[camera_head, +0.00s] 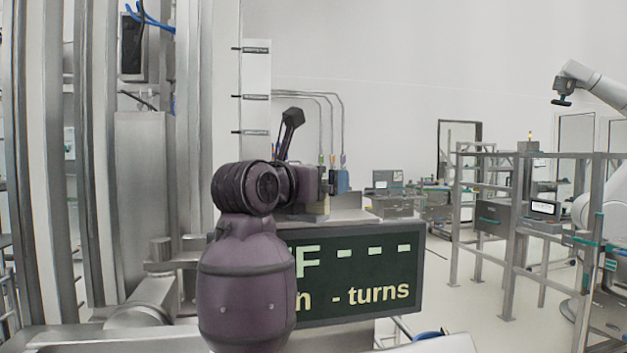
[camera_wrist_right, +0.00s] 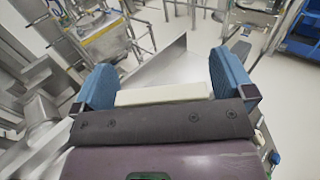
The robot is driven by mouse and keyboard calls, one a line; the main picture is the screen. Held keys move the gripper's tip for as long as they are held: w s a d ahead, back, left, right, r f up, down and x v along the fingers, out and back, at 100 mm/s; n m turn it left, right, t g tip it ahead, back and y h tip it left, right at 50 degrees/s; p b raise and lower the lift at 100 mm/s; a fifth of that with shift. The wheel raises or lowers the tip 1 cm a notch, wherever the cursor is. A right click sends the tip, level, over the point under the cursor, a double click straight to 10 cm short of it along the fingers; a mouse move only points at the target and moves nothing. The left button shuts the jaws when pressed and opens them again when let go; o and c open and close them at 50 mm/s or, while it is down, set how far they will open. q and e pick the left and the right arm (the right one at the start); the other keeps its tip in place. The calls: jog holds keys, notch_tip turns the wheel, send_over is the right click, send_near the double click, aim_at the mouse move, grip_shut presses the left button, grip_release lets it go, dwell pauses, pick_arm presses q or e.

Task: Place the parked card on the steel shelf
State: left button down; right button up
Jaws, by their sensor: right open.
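A dark board with pale writing, including "turns" (camera_head: 378,270), stands in the head view, its left part hidden behind my purple arm. I cannot tell whether it is the card. In the right wrist view my right gripper (camera_wrist_right: 163,65) is open, its two blue fingers wide apart. A cream strip (camera_wrist_right: 160,93) lies across between the finger bases; I cannot tell whether it is part of the gripper. A bare grey metal surface (camera_wrist_right: 178,68) shows beyond the fingers, possibly the steel shelf. My left gripper is not in view.
Tall metal posts (camera_head: 90,160) and machinery fill the left of the head view. A grey frame (camera_head: 520,200) stands at the right, with a white robot arm (camera_head: 590,82) behind it. A blue rack (camera_wrist_right: 303,35) shows at the right wrist view's upper right. Open floor (camera_head: 437,290) lies between.

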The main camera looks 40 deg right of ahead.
jog(key=shift+r, duration=0.1)
jog(key=shift+a, duration=0.1)
jog(key=v, duration=1.1)
jog(key=shift+a+b, duration=0.35)
jog(key=shift+b, duration=0.05)
jog(key=shift+s, duration=0.15)
